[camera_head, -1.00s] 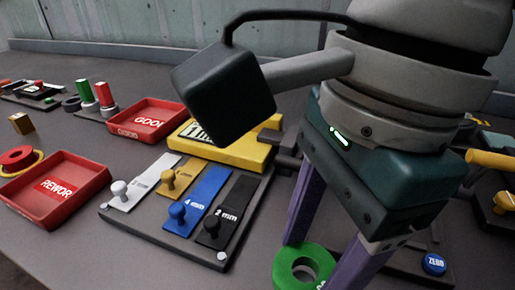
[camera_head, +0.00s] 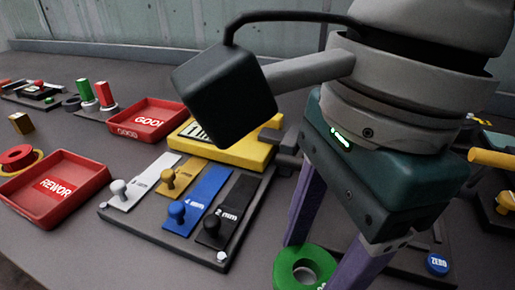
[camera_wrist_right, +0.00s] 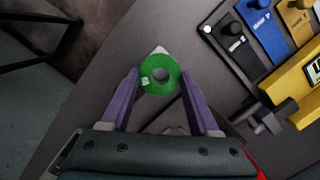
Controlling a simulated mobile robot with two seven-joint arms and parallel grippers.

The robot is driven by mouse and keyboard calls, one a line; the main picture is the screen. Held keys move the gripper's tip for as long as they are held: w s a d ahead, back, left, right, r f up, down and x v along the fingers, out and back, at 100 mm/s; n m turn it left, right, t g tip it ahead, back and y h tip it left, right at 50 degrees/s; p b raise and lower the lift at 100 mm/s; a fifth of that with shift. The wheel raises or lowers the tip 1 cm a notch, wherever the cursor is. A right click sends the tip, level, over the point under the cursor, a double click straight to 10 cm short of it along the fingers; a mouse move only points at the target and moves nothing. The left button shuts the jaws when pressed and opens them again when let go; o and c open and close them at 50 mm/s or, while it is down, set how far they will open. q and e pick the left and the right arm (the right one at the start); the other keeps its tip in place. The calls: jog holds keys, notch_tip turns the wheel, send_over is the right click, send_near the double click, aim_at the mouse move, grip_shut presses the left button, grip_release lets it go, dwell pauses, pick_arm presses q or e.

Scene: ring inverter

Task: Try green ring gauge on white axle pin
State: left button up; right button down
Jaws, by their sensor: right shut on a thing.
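The green ring gauge (camera_head: 286,266) is a flat, thick ring with a round hole and a pale label. It is at the bottom of the head view and also shows in the right wrist view (camera_wrist_right: 174,83). My right gripper (camera_head: 318,264) is shut on it, with one purple finger at each side. I cannot tell how high the ring is above the table. A pale pointed corner shows just beyond the ring in the wrist view; what it belongs to is hidden. I cannot make out the white axle pin for certain. My left gripper is not in view.
A dark board (camera_head: 160,230) with white, tan, blue and black knobbed strips lies left of my gripper. A yellow block (camera_head: 245,152) is behind it. Red trays (camera_head: 95,178) marked REWOR and GOOD (camera_head: 178,110) stand farther left. A blue ZERO button (camera_head: 437,263) is at right.

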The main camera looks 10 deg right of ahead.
jog(key=shift+f+b, duration=0.3)
dwell(0.4)
jog(key=shift+r, duration=0.1)
dwell(0.6)
jog(key=shift+r+p, duration=0.45)
jog(key=shift+r, duration=0.1)
jog(key=shift+r+p, duration=1.35)
jog(key=shift+r, duration=0.75)
jog(key=shift+d, duration=0.1)
